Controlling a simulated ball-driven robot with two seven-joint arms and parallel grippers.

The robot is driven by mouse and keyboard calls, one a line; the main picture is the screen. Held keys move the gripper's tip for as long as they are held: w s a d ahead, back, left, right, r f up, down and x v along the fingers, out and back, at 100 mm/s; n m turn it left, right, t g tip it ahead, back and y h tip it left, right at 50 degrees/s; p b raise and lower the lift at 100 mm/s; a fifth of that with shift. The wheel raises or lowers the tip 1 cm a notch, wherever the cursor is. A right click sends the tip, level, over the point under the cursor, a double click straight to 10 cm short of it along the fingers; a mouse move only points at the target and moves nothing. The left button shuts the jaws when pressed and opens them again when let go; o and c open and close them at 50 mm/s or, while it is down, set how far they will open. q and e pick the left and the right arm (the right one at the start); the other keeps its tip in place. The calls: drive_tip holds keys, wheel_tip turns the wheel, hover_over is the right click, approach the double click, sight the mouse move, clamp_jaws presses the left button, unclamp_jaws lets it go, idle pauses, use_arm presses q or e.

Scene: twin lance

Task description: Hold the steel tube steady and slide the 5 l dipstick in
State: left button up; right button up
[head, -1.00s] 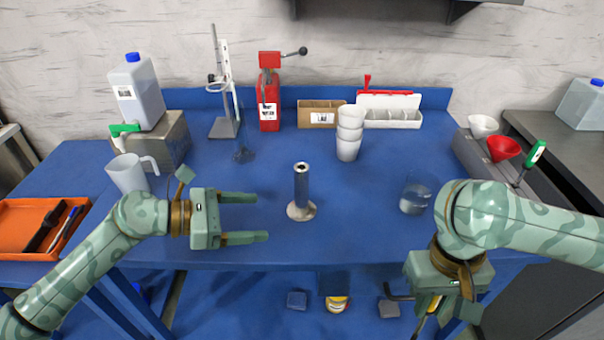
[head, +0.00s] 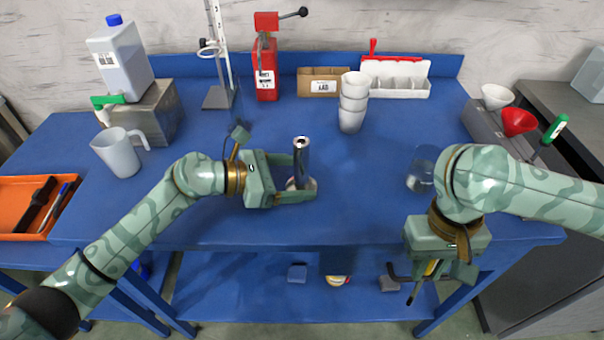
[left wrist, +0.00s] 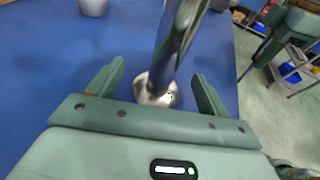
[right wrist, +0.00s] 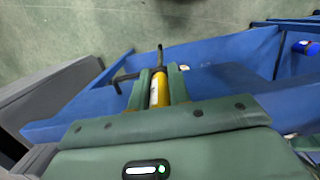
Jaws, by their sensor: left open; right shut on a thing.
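The steel tube (head: 301,160) stands upright on its round base on the blue table, in the middle of the head view. My left gripper (head: 306,177) is open with its fingers on either side of the tube, low near the base. In the left wrist view the tube (left wrist: 172,45) rises between the two open fingers (left wrist: 160,88), apart from both. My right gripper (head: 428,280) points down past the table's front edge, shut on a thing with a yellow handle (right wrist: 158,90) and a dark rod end. Whether it is the 5 l dipstick I cannot tell; its label is not readable.
A glass beaker (head: 421,170) stands right of the tube, near my right arm. White cups (head: 353,103) are stacked behind it. A white jug (head: 118,152) and an orange tray (head: 20,192) are at left. A green-handled tool (head: 555,129) stands at right by a red funnel (head: 519,121).

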use_arm(q)
drive_tip(key=shift+d+f, duration=0.1)
drive_tip(key=shift+d, duration=0.1)
use_arm(e)
drive_tip(key=shift+f, duration=0.1)
use_arm(q)
drive_tip(key=c, duration=1.5)
drive_tip(key=shift+o, duration=0.2)
use_arm(e)
drive_tip(key=shift+a, duration=0.1)
